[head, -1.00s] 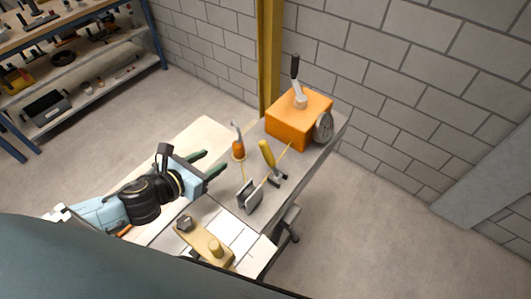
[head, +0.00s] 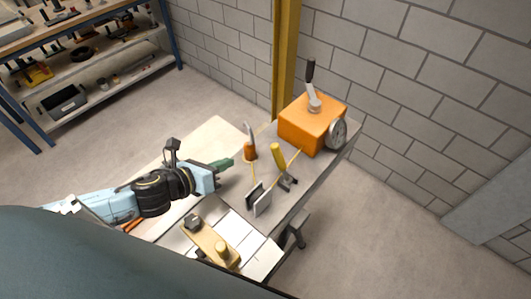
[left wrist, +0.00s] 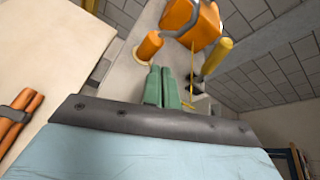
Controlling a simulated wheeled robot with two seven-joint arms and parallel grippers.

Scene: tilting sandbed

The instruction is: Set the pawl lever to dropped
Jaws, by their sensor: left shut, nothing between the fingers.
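I cannot tell for sure which part is the pawl lever. An orange winch-like box (head: 308,130) stands at the bench's far end, with a black-handled lever (head: 311,80) rising from its top and a grey wheel (head: 337,133) on its side. Nearer, a yellow handle (head: 278,156) leans up from a dark bracket; it also shows in the left wrist view (left wrist: 216,56). Left of it stands an orange-based piece (head: 249,152) with a grey upper part. My left gripper (head: 231,163) is shut and empty, just left of this piece. Its green fingers (left wrist: 162,86) lie together in the wrist view.
Upright metal plates (head: 261,199) stand on the bench near a thin yellow line. A wooden block with a knob (head: 211,244) lies at the near end. A yellow post (head: 286,60) and a block wall stand behind. Shelves (head: 90,70) are at far left.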

